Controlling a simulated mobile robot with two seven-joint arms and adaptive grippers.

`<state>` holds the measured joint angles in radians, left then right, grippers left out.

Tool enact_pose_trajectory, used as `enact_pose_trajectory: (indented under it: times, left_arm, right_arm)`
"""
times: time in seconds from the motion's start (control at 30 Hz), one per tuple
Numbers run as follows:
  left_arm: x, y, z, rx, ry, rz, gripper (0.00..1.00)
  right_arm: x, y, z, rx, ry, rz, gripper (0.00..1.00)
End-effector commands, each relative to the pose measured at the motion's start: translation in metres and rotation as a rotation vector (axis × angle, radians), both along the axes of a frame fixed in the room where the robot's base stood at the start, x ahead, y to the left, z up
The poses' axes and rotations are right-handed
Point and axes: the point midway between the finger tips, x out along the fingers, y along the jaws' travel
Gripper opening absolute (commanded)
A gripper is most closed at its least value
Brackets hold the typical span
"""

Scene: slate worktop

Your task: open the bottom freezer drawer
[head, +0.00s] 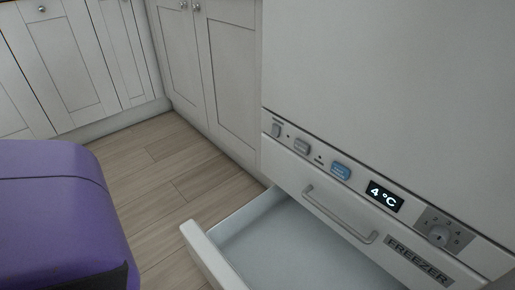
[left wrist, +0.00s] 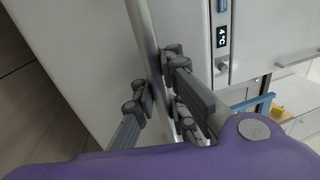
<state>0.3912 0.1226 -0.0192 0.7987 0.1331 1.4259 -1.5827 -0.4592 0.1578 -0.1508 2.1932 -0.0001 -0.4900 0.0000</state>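In the head view, the white bottom freezer drawer (head: 290,248) is pulled well out, and its pale interior looks empty. Its front panel (head: 204,255) stands away from the cabinet at the lower edge of the picture. The FREEZER label (head: 419,261) and a grey bar handle (head: 338,215) are on the panel above it. My left arm is the purple shape at left; its gripper is outside the head view. Firm contact is unclear. My right gripper is not in view.
The control strip with buttons, a 4 °C display (head: 384,197) and a dial (head: 438,235) runs above the handle. White cupboards (head: 60,55) line the back and left. The wooden floor (head: 170,170) between them and the drawer is clear.

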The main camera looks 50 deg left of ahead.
Motion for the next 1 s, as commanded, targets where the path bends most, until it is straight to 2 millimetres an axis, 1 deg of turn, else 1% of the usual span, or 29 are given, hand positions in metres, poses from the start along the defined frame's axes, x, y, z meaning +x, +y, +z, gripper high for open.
enact_pose_trajectory:
  times: [0.03,0.23,0.3,0.4,0.47,0.83,1.0]
  left_arm:
    - [-0.004,0.001,-0.005,0.003,0.021,0.003,0.0]
    - [-0.004,0.002,-0.006,0.004,0.021,0.003,0.0]
    - [-0.004,0.002,-0.006,0.004,0.022,0.004,0.11]
    - [-0.003,0.001,-0.005,0.003,0.018,0.003,0.24]
    - [-0.002,0.001,-0.004,0.003,0.016,0.003,0.31]
    - [0.0,0.001,0.0,0.001,0.007,0.001,0.31]
    - [-0.001,0.001,0.011,0.0,0.005,0.002,0.31]
  right_arm:
    - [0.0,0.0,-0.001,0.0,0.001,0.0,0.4]
    - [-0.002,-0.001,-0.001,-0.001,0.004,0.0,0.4]
    - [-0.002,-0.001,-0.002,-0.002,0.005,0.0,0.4]
    - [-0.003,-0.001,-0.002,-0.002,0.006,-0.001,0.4]
    - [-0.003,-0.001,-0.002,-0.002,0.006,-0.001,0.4]
    - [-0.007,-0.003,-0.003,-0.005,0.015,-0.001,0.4]
    - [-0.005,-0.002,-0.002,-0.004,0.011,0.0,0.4]
